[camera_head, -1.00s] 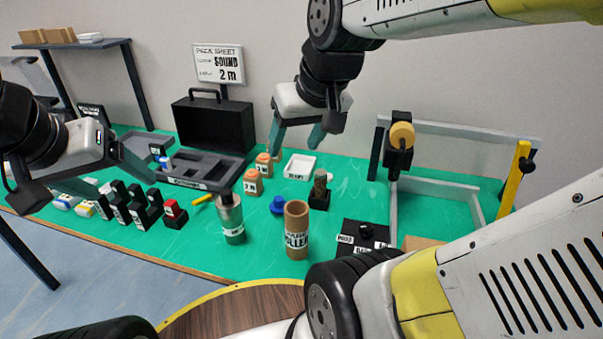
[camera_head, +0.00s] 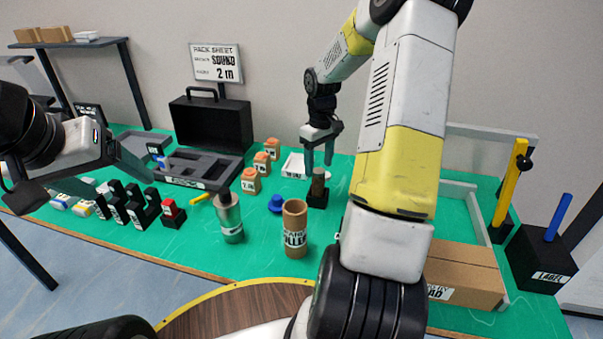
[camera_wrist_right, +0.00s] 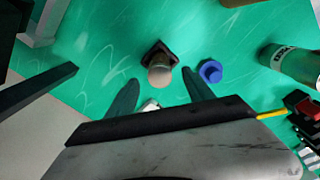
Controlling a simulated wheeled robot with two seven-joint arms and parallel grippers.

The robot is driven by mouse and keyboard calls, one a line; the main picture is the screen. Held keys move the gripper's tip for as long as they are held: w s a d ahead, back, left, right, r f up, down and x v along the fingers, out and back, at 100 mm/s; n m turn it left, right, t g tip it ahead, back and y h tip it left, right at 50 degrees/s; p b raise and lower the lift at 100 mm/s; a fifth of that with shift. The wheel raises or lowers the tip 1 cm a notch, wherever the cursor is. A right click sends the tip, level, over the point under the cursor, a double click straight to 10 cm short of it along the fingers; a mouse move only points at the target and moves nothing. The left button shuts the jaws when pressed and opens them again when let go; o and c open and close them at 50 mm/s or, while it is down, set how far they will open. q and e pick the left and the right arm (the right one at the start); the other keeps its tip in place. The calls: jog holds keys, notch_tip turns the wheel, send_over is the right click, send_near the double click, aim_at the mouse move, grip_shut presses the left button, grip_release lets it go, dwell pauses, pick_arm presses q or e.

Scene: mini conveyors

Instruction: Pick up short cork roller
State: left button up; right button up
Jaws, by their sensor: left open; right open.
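The short cork roller (camera_head: 318,182) looks like a small brown cylinder standing upright in a black square holder (camera_head: 318,199). In the right wrist view the roller (camera_wrist_right: 159,74) shows its rounded end, with the holder around its base. My right gripper (camera_head: 319,163) is open and empty just above the roller, fingers pointing down. In the right wrist view its two fingertips (camera_wrist_right: 160,80) lie left and right of the roller, apart from it. My left gripper (camera_head: 130,165) is open and empty at the left, above the table's left part.
A blue knob (camera_head: 277,203) and a brown cardboard tube (camera_head: 295,228) stand left of the holder. My right arm hides part of the table's right side.

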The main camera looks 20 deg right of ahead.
aim_at(318, 182)
notch_tip(318, 182, down, 7)
jog(key=shift+f, duration=0.1)
grip_shut()
dwell(0.5)
